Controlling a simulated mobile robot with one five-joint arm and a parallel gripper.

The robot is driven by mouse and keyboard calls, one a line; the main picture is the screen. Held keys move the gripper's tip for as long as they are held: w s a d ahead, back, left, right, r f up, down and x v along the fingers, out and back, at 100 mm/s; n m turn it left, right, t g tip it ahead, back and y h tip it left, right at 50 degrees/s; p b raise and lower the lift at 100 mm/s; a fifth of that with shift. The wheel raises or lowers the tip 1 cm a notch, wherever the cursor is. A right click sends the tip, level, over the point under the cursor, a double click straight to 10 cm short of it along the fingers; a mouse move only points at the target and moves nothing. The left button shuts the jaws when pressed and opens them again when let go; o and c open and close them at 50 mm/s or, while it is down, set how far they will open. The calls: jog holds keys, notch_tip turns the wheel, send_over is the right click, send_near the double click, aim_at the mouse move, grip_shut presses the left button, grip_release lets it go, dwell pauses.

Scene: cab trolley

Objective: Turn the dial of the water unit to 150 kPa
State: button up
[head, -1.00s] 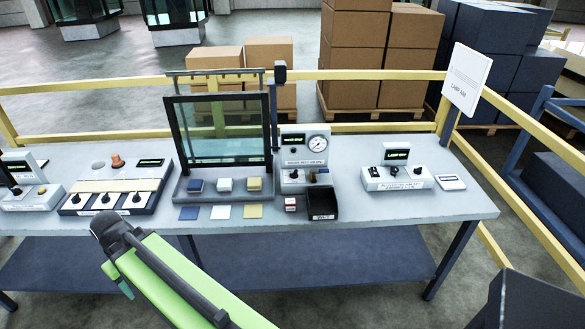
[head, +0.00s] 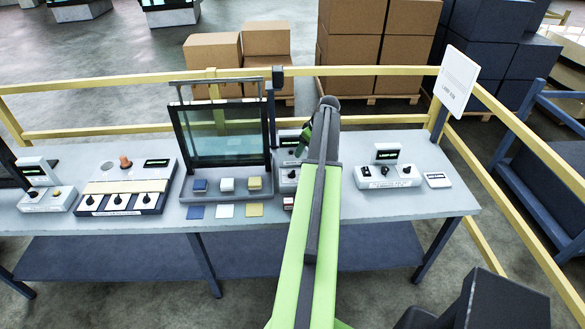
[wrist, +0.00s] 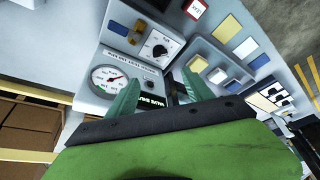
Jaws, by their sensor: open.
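The water unit (wrist: 128,65) fills the middle of the wrist view, upside down. It has a black pointer dial (wrist: 160,50) on a white scale and a round gauge (wrist: 107,78) with a red needle; I cannot read its value. Its dark display (wrist: 149,105) appears to read VALVE SHUT. My gripper (wrist: 162,80) is open, its two green fingers apart with nothing between them. It is over the unit, apart from the dial in the picture. In the head view my arm hides most of the water unit (head: 288,176), including its gauge, and the gripper (head: 305,138) shows only partly.
A framed glass panel (head: 222,135) stands left of the unit, with coloured blocks before it. A white unit with a display (head: 387,172) stands to the right. A three-knob panel (head: 122,190) is further left. Yellow rails (head: 395,120) run behind the table.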

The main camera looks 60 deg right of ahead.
aim_at(291, 172)
jog(key=b+x, duration=1.6)
jog(key=x, duration=0.1)
jog(key=shift+a+f, duration=0.1)
jog(key=shift+f, duration=0.25)
jog(key=shift+r, duration=0.1)
jog(key=c, duration=1.2)
jog(key=shift+d, duration=0.45)
grip_shut()
jog(key=shift+a, duration=0.35)
